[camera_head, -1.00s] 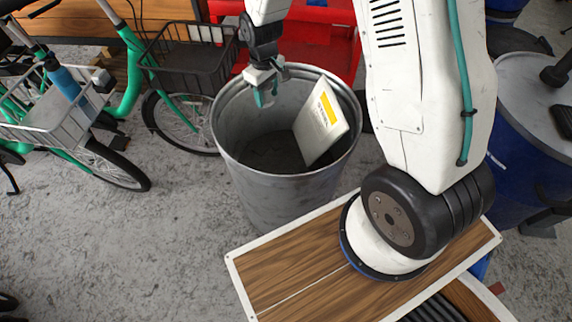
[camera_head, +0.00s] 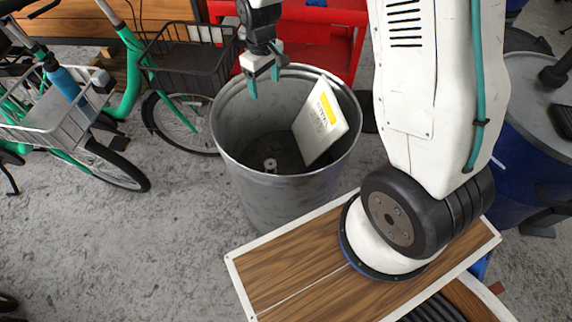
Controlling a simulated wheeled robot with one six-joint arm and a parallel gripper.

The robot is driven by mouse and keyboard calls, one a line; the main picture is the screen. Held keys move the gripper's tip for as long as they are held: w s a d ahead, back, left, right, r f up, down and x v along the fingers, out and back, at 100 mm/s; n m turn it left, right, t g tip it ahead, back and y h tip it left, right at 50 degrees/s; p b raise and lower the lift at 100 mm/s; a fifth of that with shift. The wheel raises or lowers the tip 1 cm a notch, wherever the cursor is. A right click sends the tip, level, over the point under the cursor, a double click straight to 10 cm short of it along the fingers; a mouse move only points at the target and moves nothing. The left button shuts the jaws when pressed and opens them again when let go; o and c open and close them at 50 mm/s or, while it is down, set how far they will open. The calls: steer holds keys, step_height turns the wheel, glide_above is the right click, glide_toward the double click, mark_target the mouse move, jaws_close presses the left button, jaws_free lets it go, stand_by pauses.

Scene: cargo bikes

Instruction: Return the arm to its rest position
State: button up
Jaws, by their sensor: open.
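My gripper (camera_head: 264,88) is at the far rim of a grey metal bin, near the top of the view. Its two green-tipped fingers point down and stand apart, with nothing between them. My white arm (camera_head: 420,95) rises from its base on the wood-topped platform at the lower right. The upper part of the arm runs out of the picture at the top.
The metal bin (camera_head: 228,150) holds a white packet with a yellow patch (camera_head: 322,118) leaning on its right wall and a small grey part (camera_head: 270,164) on its floor. A red cart (camera_head: 335,50) stands behind. Green bikes (camera_head: 125,75) are left, a blue barrel (camera_head: 535,165) right.

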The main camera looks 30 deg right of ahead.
steer(key=shift+r, duration=1.65)
